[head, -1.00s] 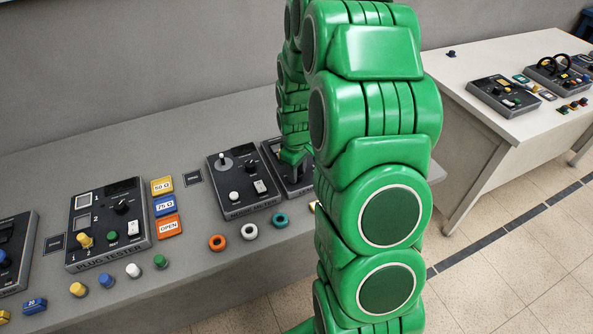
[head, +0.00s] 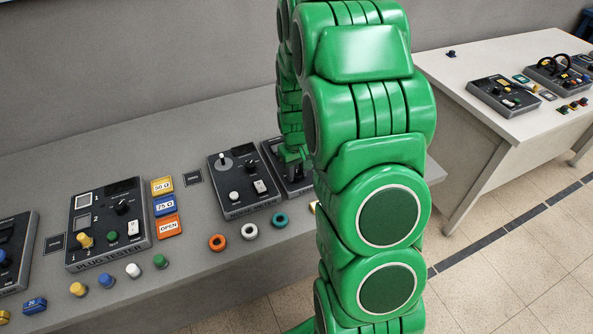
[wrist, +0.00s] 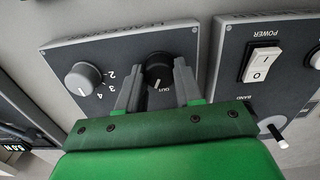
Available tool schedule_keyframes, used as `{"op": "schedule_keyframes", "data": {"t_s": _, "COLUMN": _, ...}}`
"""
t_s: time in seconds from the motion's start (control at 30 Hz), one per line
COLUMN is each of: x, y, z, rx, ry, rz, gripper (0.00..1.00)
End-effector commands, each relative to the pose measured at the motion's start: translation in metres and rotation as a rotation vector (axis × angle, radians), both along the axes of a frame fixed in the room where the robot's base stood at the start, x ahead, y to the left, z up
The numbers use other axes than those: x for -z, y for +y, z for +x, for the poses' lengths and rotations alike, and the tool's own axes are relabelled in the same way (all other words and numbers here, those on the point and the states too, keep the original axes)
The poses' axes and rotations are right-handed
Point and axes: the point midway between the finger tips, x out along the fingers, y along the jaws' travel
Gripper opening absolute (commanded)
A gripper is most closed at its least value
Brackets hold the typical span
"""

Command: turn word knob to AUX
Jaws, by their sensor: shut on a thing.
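A black round knob (wrist: 157,72) with a white mark sits on a dark panel (wrist: 95,48) in the wrist view. Partly covered lettering shows just below it; I cannot read its full set of words. My gripper (wrist: 160,76) has its two grey fingers shut on the knob's sides. In the head view my gripper (head: 295,166) is at the dark device (head: 272,155) right of the one with the lever, and my arm hides much of that device. The knob cannot be made out there.
A grey numbered knob (wrist: 83,78) is on the same panel, left of my gripper. A neighbouring panel with a white POWER switch (wrist: 261,62) is close on the right. Coloured rings (head: 249,231) lie on the bench front.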

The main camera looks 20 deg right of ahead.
Motion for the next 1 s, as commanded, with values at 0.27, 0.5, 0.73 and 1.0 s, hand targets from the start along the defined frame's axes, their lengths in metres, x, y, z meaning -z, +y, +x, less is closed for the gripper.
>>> {"op": "schedule_keyframes", "data": {"t_s": 0.27, "x": 0.0, "y": -0.0003, "z": 0.0004, "rx": 0.147, "ry": -0.001, "rz": -0.001, "gripper": 0.04}}
{"op": "schedule_keyframes", "data": {"t_s": 0.5, "x": -0.0001, "y": -0.0002, "z": 0.0005, "rx": 0.202, "ry": -0.001, "rz": -0.001, "gripper": 0.04}}
{"op": "schedule_keyframes", "data": {"t_s": 0.73, "x": -0.0001, "y": -0.0001, "z": 0.0005, "rx": 0.211, "ry": -0.001, "rz": 0.0, "gripper": 0.04}}
{"op": "schedule_keyframes", "data": {"t_s": 1.0, "x": -0.0001, "y": -0.0001, "z": 0.0005, "rx": 0.21, "ry": -0.001, "rz": 0.0, "gripper": 0.46}}
